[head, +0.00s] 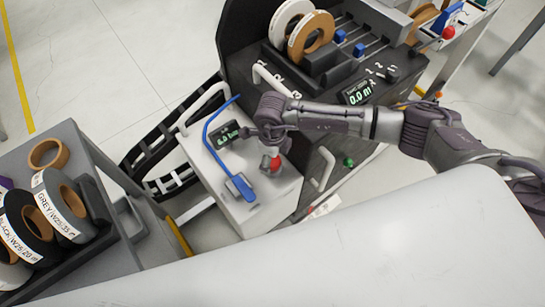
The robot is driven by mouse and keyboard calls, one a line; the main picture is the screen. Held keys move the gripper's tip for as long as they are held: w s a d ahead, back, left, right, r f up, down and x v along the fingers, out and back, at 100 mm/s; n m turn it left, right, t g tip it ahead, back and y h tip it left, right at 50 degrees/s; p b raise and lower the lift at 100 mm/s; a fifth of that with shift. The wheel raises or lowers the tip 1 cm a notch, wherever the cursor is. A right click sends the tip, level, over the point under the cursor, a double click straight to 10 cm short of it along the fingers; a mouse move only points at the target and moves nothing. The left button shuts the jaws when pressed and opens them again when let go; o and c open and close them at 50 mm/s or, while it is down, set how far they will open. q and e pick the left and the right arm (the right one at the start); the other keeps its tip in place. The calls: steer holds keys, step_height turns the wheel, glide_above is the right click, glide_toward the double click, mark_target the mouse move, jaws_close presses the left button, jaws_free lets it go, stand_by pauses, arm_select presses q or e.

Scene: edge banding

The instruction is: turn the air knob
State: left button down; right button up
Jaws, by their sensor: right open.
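A small red knob (270,164) sits on top of the white cabinet (210,169) in the middle of the head view; it looks like the air knob. A small display (225,134) with green digits stands beside it, its reading too small to be sure of. My right gripper (268,150) reaches in from the right, pointing down over the cabinet top, open and close above the red knob. Its fingers partly hide the knob, and I cannot tell whether they touch it. My left gripper is not in view.
A blue hose (206,131) arches over the cabinet to a blue fitting (240,187) beside the knob. A dark machine (240,70) with tape rolls stands behind. A cart (122,236) with banding rolls is at left. A pale surface (350,235) fills the front.

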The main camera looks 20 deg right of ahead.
mark_target(273, 160)
step_height(273, 160, up, 12)
stand_by(0.4)
steer(key=shift+f, duration=0.1)
stand_by(0.4)
